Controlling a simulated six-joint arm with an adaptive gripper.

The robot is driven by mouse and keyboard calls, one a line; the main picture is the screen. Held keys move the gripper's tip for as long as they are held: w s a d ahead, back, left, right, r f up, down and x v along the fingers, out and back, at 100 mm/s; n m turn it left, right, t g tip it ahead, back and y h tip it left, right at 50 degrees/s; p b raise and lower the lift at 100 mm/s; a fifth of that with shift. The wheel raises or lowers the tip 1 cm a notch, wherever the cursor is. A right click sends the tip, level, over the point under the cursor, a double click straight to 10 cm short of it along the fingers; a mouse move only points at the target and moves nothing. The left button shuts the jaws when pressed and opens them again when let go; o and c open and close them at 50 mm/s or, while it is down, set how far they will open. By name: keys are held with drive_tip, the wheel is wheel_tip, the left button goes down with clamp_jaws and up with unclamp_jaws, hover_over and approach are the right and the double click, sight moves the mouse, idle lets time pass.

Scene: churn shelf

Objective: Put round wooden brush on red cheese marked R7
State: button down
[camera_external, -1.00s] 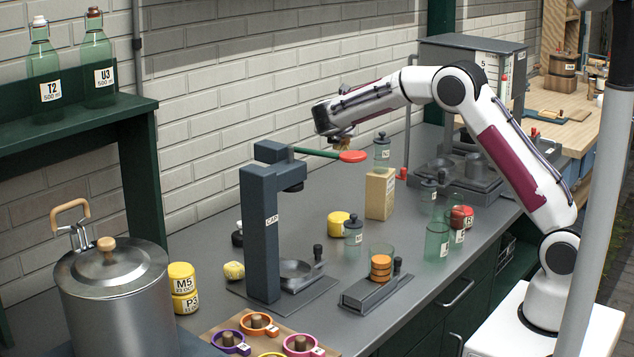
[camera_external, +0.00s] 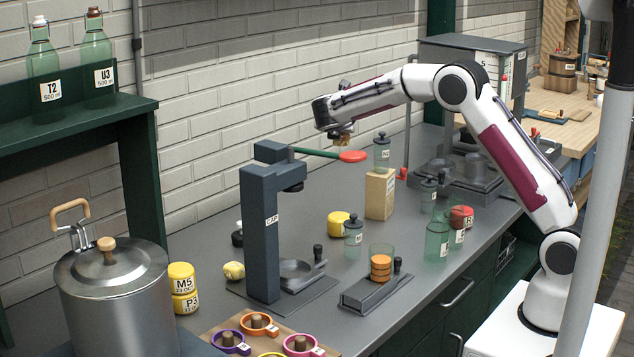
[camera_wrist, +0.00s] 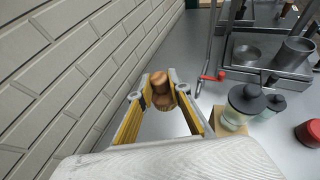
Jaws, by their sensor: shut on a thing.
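My gripper (camera_external: 342,136) is raised above the back of the counter near the brick wall. In the wrist view, its two fingers (camera_wrist: 160,84) are closed on a small round wooden brush (camera_wrist: 161,91), whose brown rounded body shows between the fingertips. The red cheese (camera_external: 462,213) stands at the right of the counter among glass jars, partly covered by them; its label is only partly readable. A red round thing, likely this cheese (camera_wrist: 310,133), shows at the right edge of the wrist view, well apart from the gripper.
A grey press (camera_external: 262,230) with a red-tipped lever (camera_external: 352,156) stands left of centre, below the gripper. A lidded jar (camera_external: 382,152) sits on a wooden block (camera_external: 379,195). A yellow cheese (camera_external: 338,224) and several glass jars stand nearby. The wall (camera_wrist: 50,65) is close on the left.

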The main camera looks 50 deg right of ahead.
wheel_tip(320, 180, up, 10)
drive_tip(key=shift+s+d+r, duration=0.1)
drive_tip(key=shift+r, duration=0.05)
drive_tip(key=s+d+m+g, duration=0.3)
drive_tip(key=s+m+g, duration=0.15)
drive_tip(key=s, duration=0.65)
drive_tip(key=s+d+m+g, duration=0.4)
drive_tip(key=s+g, duration=0.1)
drive_tip(key=s, duration=0.6)
drive_tip(key=s+d+m+g, duration=0.3)
drive_tip(key=s+m+g, duration=0.2)
drive_tip(key=s, duration=0.6)
wheel_tip(320, 180, down, 14)
drive_tip(key=shift+w+y, duration=0.3)
drive_tip(key=shift+y, duration=0.1)
drive_tip(key=shift+a+n, duration=0.1)
drive_tip(key=shift+n, duration=0.15)
drive_tip(key=shift+f, duration=3.1)
